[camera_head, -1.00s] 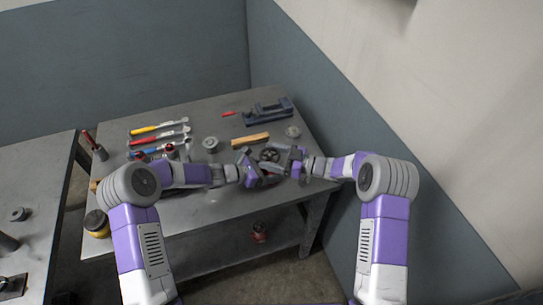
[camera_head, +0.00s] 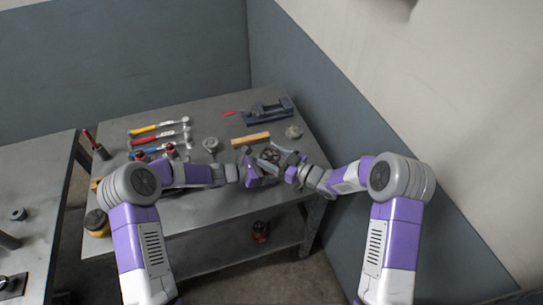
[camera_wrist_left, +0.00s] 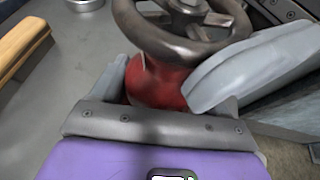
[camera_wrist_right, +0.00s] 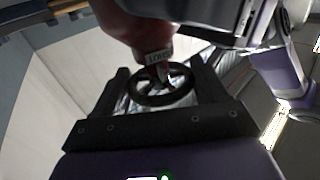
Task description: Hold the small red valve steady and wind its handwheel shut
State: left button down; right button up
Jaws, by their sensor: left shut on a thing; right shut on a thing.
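The small red valve has a red body (camera_wrist_left: 155,82) and a dark, spoked handwheel (camera_wrist_left: 185,22), both in the left wrist view. In the head view the handwheel (camera_head: 270,154) shows between my two grippers, and the body is mostly hidden. My left gripper (camera_wrist_left: 165,85) is shut on the red body, one finger on each side below the wheel. My right gripper (camera_wrist_right: 160,88) is shut on the handwheel, whose rim shows between its dark fingers in the right wrist view. The red body, with a small pale label, is above it there.
A round grey part (camera_head: 210,144) lies left of the block. The wall stands close to my right arm.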

jog(key=o, duration=1.1)
jog(key=v, duration=1.2)
jog(key=shift+d, duration=0.1)
